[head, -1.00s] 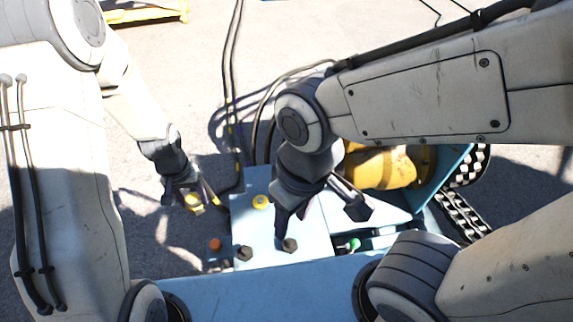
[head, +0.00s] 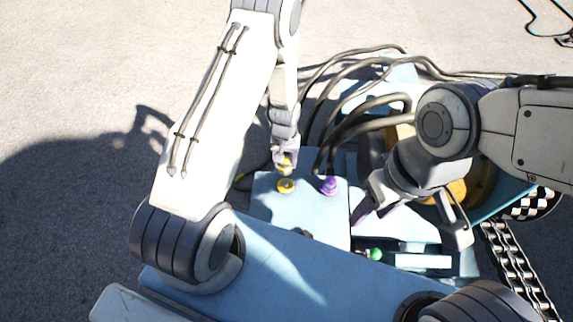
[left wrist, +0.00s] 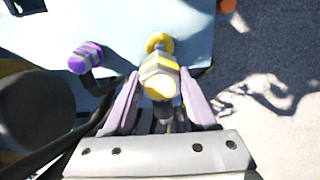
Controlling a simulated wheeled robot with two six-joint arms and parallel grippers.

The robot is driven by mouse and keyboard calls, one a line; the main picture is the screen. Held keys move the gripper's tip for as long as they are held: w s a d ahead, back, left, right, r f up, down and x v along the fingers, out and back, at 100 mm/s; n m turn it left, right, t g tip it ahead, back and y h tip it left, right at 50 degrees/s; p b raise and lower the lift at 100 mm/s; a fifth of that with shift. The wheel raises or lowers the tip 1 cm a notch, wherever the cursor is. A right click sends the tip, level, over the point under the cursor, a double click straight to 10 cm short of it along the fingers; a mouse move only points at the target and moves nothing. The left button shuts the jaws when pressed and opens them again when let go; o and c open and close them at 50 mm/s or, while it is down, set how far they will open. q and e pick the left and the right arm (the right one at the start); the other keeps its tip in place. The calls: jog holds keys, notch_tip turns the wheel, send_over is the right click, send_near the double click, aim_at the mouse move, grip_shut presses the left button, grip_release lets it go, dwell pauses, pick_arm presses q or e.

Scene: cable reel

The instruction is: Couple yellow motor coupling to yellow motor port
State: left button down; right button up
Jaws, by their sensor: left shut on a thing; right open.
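My left gripper (head: 284,158) is shut on the yellow motor coupling (head: 284,169), a hex-sided fitting. The yellow motor port (head: 286,186) is a round yellow ring on the pale blue panel, just in front of the coupling in the head view. In the left wrist view the coupling (left wrist: 160,78) sits between my left fingers (left wrist: 160,100), with the port (left wrist: 159,42) just beyond it. The two look close; I cannot tell whether they touch. My right gripper (head: 411,226) is open and empty, right of the port, over the panel's right side.
A purple fitting (head: 328,186) stands on the panel (head: 310,215) right of the yellow port. A green fitting (head: 375,254) is at the lower right. Several dark hoses (head: 345,85) curve behind the panel. Pavement lies open to the left.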

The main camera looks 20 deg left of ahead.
pick_arm(q)
jog(key=shift+f, duration=0.55)
jog(key=b, duration=0.6)
send_over(285, 182)
notch_tip(285, 182, down, 7)
jog(key=shift+w+d+r, duration=0.1)
jog(key=shift+f+b, duration=0.5)
jog(key=shift+f, duration=0.25)
jog(key=shift+f, duration=0.35)
jog(key=shift+c, duration=0.6)
grip_release()
notch_tip(285, 182, up, 11)
jog(key=shift+f+p, duration=0.2)
jog(key=shift+p, duration=0.25)
